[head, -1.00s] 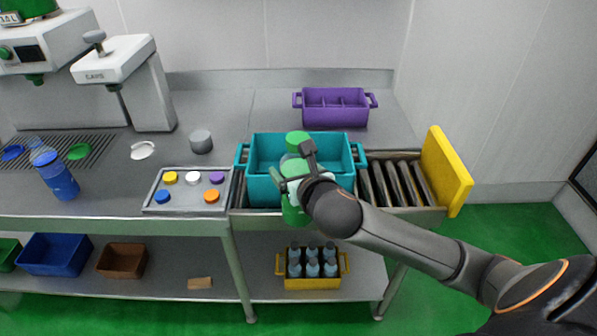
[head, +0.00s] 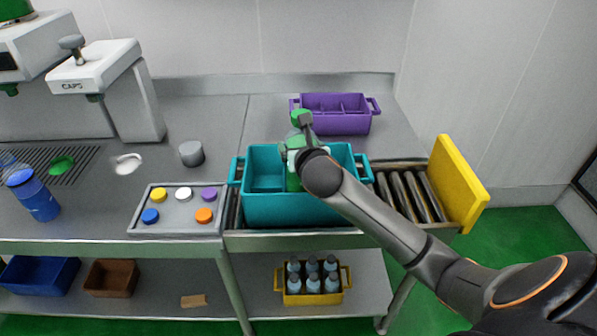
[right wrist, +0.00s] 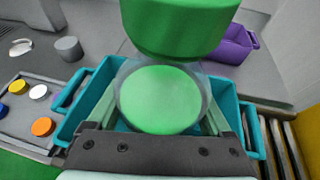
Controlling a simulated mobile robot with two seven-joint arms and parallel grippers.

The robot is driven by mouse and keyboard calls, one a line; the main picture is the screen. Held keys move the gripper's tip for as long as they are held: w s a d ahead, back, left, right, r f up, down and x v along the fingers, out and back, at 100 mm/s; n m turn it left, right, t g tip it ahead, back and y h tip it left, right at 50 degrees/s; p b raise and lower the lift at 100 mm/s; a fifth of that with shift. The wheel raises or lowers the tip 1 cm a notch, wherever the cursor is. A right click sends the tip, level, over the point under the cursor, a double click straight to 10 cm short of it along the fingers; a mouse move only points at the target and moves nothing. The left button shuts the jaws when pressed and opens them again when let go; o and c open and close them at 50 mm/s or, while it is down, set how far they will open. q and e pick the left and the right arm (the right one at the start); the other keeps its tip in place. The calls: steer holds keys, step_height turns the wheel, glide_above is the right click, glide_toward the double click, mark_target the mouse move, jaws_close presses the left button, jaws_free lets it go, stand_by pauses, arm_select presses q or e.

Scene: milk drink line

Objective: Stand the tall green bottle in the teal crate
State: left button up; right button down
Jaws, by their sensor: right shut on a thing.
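The tall green bottle (head: 294,183) has a green cap and a clear upper part. My right gripper (head: 303,152) is shut on it and holds it roughly upright over the opening of the teal crate (head: 290,210). Its lower end shows against the crate's inside; whether it touches the floor I cannot tell. In the right wrist view the bottle's cap (right wrist: 180,25) is near the top, the gripper's fingers (right wrist: 160,105) are on either side of the bottle, and the teal crate (right wrist: 250,125) surrounds it below. My left gripper is not in view.
The crate sits on a roller conveyor (head: 410,197) with a yellow end plate (head: 458,185). A purple crate (head: 335,120) stands behind. A tray (head: 178,221) of coloured caps is left of the crate, with a grey cylinder (head: 191,154) behind. A blue bottle (head: 36,198) stands farther left.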

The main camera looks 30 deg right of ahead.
steer(key=shift+f+b, duration=0.45)
steer(key=shift+f, duration=2.9)
jaws_free()
steer(key=shift+f, duration=0.15)
steer(key=v, duration=1.2)
steer(key=s+a+f+m+g+y, duration=0.1)
steer(key=s+a+f+m, duration=0.3)
steer(key=f+m, duration=0.5)
steer(key=s+a+f+m+g+y, duration=0.1)
steer(key=s+a+f+m+y, duration=0.3)
steer(key=s+f+m, duration=0.3)
steer(key=s+a+f+m+g+y, duration=0.1)
steer(key=s+a+f+m, duration=0.4)
steer(key=f+m, duration=0.6)
steer(key=shift+s+a+m+y+p, duration=0.2)
steer(key=shift+s+m+y+p, duration=0.35)
steer(key=shift+m, duration=0.75)
